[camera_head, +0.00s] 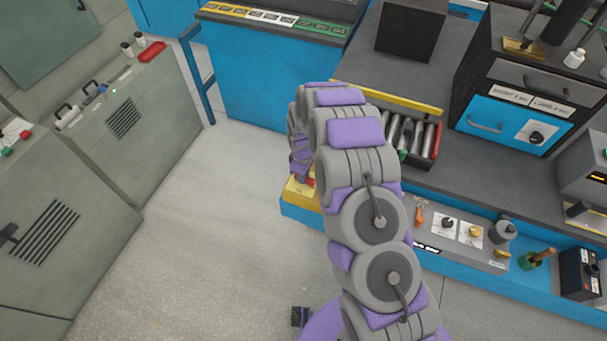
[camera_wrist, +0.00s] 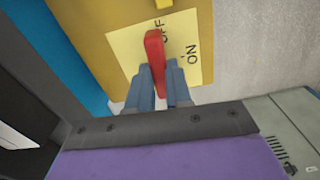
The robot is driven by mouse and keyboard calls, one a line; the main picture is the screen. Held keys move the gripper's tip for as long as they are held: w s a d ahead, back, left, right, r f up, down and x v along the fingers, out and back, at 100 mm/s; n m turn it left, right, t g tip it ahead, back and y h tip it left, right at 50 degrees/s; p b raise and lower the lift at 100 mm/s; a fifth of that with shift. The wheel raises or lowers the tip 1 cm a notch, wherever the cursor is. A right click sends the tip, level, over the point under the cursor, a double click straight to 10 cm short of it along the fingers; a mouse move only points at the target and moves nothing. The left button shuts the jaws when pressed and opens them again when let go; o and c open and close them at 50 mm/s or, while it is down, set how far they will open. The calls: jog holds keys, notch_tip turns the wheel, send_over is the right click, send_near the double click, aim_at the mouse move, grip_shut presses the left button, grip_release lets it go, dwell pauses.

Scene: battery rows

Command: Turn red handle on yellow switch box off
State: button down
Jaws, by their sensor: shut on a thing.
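The yellow switch box (camera_wrist: 95,30) fills the top of the wrist view. It carries a pale yellow label (camera_wrist: 124,58) with the words OFF and ON. The red handle (camera_wrist: 154,48) stands in front of the label and partly covers the word OFF; ON is uncovered to its right. My gripper (camera_wrist: 160,78) is shut on the handle, its grey-blue fingers on either side of the lower part. In the head view the yellow box (camera_head: 300,195) shows only in part at the left end of the blue bench; my arm hides the rest and the gripper.
A blue bench with a grey top (camera_head: 480,165) stands right of my arm, holding a tray of batteries (camera_head: 410,137) and a black drawer unit (camera_head: 540,85). Grey-green cabinets (camera_head: 150,130) line the left. The floor (camera_head: 215,230) between is clear.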

jog(key=shift+w+a+r+n, duration=0.1)
jog(key=shift+w+r+n, duration=0.1)
jog(key=shift+n, duration=0.3)
jog(key=c, duration=1)
grip_release()
jog(key=shift+s+f, duration=0.1)
jog(key=shift+f, duration=0.05)
jog(key=shift+c, duration=0.2)
notch_tip(320, 180, up, 17)
jog(key=p, duration=0.2)
